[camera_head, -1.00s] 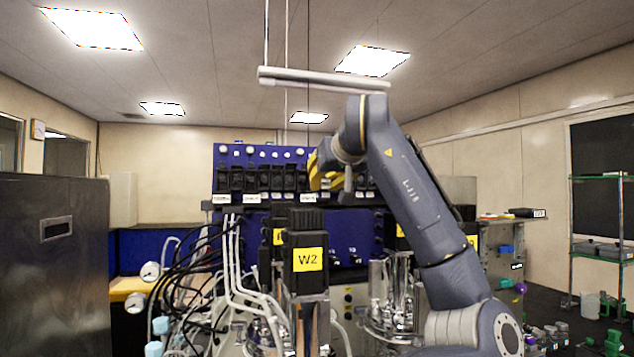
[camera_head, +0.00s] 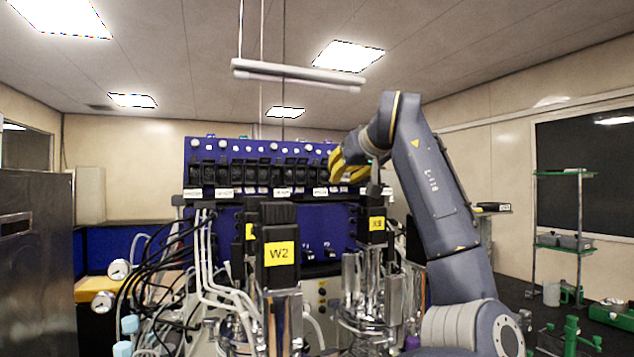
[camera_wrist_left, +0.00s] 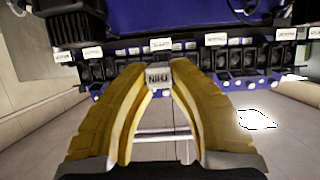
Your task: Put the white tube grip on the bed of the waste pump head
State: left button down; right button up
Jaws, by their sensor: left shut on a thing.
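My left gripper (camera_head: 345,166) has yellow fingers and is at the right end of the blue pump panel (camera_head: 262,150). In the left wrist view its fingers (camera_wrist_left: 158,82) are shut on a small light grey-white block with dark lettering, which I take as the white tube grip (camera_wrist_left: 159,75). The grip cannot be made out in the head view. Black pump heads (camera_head: 250,173) stand in a row on the panel, with white labels below them. The labels are too small to read, so I cannot tell which head is the waste one. My right gripper is not in view.
A black motor block labelled W2 (camera_head: 279,250) and another yellow-labelled block (camera_head: 377,226) stand in front of the panel. White tubes (camera_head: 205,260) and black cables hang at the left. A pale horizontal bar (camera_head: 298,75) hangs above. A green-shelved rack (camera_head: 563,245) is far right.

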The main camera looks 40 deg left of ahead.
pick_arm(q)
jog(key=w+a, duration=0.2)
jog(key=a, duration=0.2)
jog(key=w+a, duration=0.2)
jog(key=a, duration=0.3)
jog(key=w+a, duration=0.2)
jog(key=a, duration=0.3)
jog(key=shift+w, duration=0.2)
jog(key=shift+w+a+f, duration=0.15)
jog(key=shift+a+f, duration=0.1)
jog(key=shift+d+f, duration=0.1)
jog(key=shift+f, duration=0.1)
jog(key=c, duration=1.3)
grip_release()
jog(key=shift+o, duration=0.2)
jog(key=v, duration=1.2)
